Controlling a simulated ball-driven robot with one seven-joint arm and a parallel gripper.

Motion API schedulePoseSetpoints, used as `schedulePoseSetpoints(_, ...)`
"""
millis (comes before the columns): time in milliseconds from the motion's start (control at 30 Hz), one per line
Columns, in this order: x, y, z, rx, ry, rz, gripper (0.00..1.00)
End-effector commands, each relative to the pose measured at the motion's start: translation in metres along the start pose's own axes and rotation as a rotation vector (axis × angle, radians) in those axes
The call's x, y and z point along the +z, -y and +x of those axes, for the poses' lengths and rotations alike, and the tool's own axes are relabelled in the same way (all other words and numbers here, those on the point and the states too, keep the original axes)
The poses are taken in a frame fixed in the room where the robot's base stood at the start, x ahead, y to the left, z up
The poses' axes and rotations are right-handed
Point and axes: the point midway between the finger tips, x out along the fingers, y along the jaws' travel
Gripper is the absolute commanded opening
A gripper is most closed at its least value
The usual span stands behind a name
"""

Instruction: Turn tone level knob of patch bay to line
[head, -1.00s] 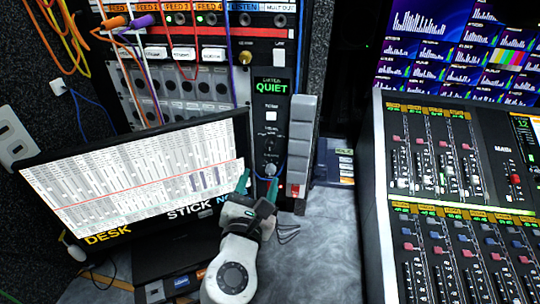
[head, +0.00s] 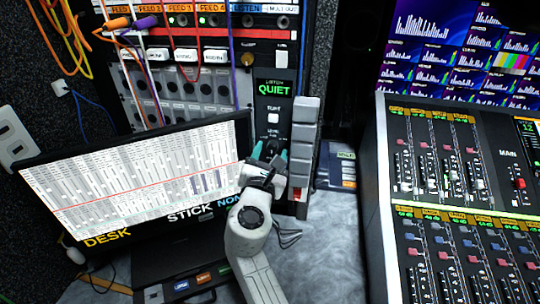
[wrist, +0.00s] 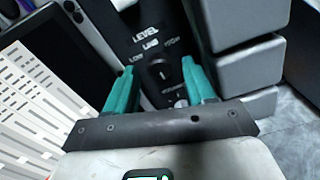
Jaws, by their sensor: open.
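The patch bay (head: 180,62) stands at the back left with cords plugged along its top. Its narrow black panel (head: 273,103) shows a green "QUIET" display. My gripper (head: 268,152) is in front of the lower part of this panel and hides the knob there in the head view. In the wrist view, the dark tone level knob (wrist: 160,73) sits under the word "LEVEL", with "LOW" and a label like "LINE" around it. My gripper (wrist: 158,70) is open, its teal fingers on either side of the knob. I cannot tell whether they touch it or where the knob points.
Stacked grey blocks (head: 304,135) stand close to the right of the panel; they also show in the wrist view (wrist: 247,70). A monitor (head: 140,172) stands to the left. A mixing desk (head: 455,200) fills the right. Bare grey counter (head: 335,235) lies between.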

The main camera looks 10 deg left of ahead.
Motion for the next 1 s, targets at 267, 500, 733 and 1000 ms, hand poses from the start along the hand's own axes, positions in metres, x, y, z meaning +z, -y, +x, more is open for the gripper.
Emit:
schedulePoseSetpoints(267,0.0001,0.0001,0.0000,0.000,0.000,0.000,0.47)
schedulePoseSetpoints(500,0.0001,0.0000,-0.0002,0.000,0.000,0.000,0.24)
schedulePoseSetpoints(733,0.0000,0.0000,-0.0003,0.000,0.000,0.000,0.02)
schedulePoseSetpoints(1000,-0.0005,0.0003,-0.0002,0.000,0.001,0.021,0.00)
